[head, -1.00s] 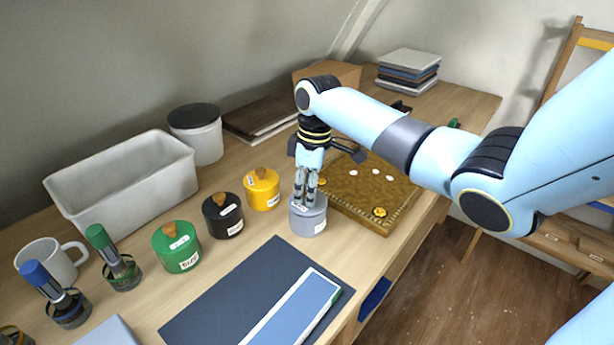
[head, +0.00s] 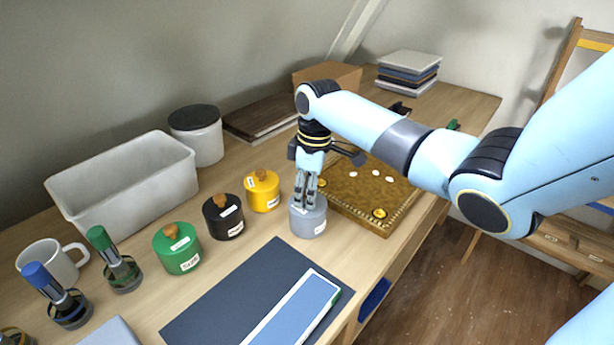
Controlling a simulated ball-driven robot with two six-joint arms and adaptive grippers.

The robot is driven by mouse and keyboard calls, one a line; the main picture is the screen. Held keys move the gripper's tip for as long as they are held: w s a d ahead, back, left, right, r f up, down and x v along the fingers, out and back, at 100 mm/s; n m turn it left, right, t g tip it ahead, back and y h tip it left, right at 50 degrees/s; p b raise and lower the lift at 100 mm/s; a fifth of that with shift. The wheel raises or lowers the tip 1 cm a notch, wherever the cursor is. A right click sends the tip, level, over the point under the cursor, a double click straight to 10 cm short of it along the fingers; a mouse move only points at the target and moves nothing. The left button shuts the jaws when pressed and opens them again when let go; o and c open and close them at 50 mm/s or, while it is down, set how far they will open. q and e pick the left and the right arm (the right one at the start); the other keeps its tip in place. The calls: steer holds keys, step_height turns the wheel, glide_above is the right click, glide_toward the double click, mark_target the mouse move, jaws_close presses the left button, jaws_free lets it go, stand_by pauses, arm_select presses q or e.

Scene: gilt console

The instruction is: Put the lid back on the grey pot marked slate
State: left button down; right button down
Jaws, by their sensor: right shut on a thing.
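The grey pot (head: 308,225) stands upright on the table, to the right of the yellow pot, with a white label on its front. My right gripper (head: 304,201) points down from above and is shut at the pot's top. A grey lid (head: 318,207) shows at the fingertips, on or right at the pot's rim. The lid's knob is hidden between the fingers. I cannot tell whether the lid is fully seated. My left gripper is not in view.
Yellow (head: 262,192), black (head: 223,217) and green (head: 177,248) lidded pots stand in a row to the left. A brown ornamented board (head: 365,190) lies close on the right. A dark mat (head: 225,300) with a blue-white box (head: 292,310) lies in front.

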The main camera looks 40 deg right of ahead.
steer(key=shift+p, duration=0.35)
stand_by(0.3)
steer(key=c, duration=1.1)
jaws_free()
steer(key=shift+o, duration=0.3)
steer(key=o, duration=0.4)
steer(key=shift+o, duration=0.2)
